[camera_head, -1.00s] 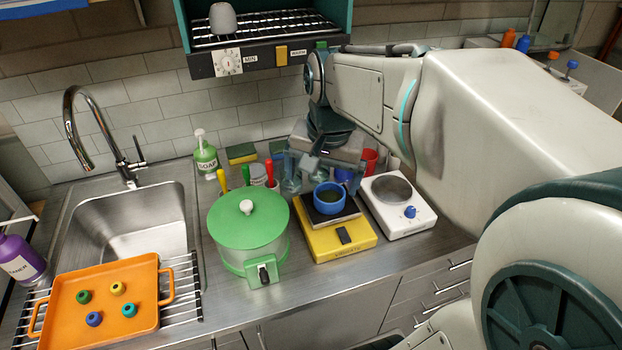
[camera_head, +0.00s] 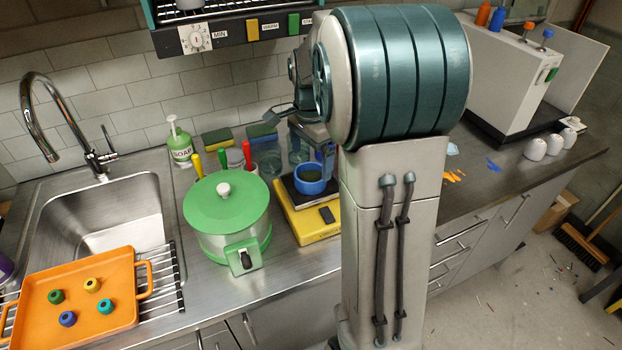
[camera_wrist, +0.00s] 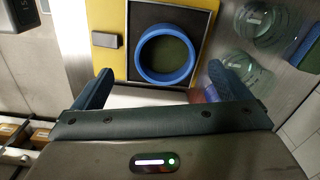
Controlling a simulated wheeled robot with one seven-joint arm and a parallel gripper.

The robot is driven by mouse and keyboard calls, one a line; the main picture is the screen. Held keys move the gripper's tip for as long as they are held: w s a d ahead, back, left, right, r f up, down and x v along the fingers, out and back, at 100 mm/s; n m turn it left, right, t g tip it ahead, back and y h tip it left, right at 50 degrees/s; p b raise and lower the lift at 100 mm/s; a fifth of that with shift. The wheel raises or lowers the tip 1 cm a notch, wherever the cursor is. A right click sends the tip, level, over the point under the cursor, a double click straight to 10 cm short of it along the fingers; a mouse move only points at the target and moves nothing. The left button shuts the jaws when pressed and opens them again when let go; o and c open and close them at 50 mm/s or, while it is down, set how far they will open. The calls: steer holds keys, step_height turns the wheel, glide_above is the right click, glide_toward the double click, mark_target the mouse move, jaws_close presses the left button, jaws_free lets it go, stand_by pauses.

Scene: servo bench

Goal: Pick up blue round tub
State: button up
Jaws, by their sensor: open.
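The blue round tub (camera_head: 309,188) stands upright on the dark plate of a yellow scale (camera_head: 317,227) on the steel counter. In the wrist view the tub (camera_wrist: 165,77) is seen from above as a blue ring with a dark inside. My gripper (camera_wrist: 160,75) is open and empty, its fingers wide apart on the near side of the tub in that view. The tub is beyond the fingertips, not between them. In the head view my arm hides most of the gripper, and one blue-grey finger shows just above the tub's right side.
A green-lidded pot (camera_head: 226,215) stands left of the scale. Clear glass jars (camera_wrist: 248,75) stand close behind the tub. A soap bottle (camera_head: 180,147) is at the wall. An orange tray (camera_head: 118,262) lies by the sink. My arm hides the counter right of the scale.

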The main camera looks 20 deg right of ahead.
mark_target(308, 167)
steer(key=shift+w+a+f+p, duration=0.15)
steer(key=shift+f+p, duration=0.1)
steer(key=shift+f, duration=1.3)
steer(key=shift+w+a+f+p, duration=0.1)
steer(key=shift+f+p, duration=0.15)
steer(key=shift+f, duration=1.25)
steer(key=c, duration=1.2)
steer(key=shift+r, duration=0.1)
steer(key=shift+r, duration=1)
steer(key=shift+r+b, duration=0.35)
steer(key=shift+r, duration=0.55)
steer(key=shift+s+d+r+b, duration=0.25)
steer(key=shift+s+d+r, duration=0.25)
steer(key=shift+d+r, duration=1)
steer(key=shift+s+d+r+b, duration=0.2)
steer(key=shift+s+d+r, duration=0.5)
steer(key=shift+d, duration=1.5)
steer(key=shift+s+d+r+b, duration=0.3)
steer(key=shift+d+r, duration=1)
steer(key=shift+d, duration=0.55)
steer(key=shift+s, duration=0.1)
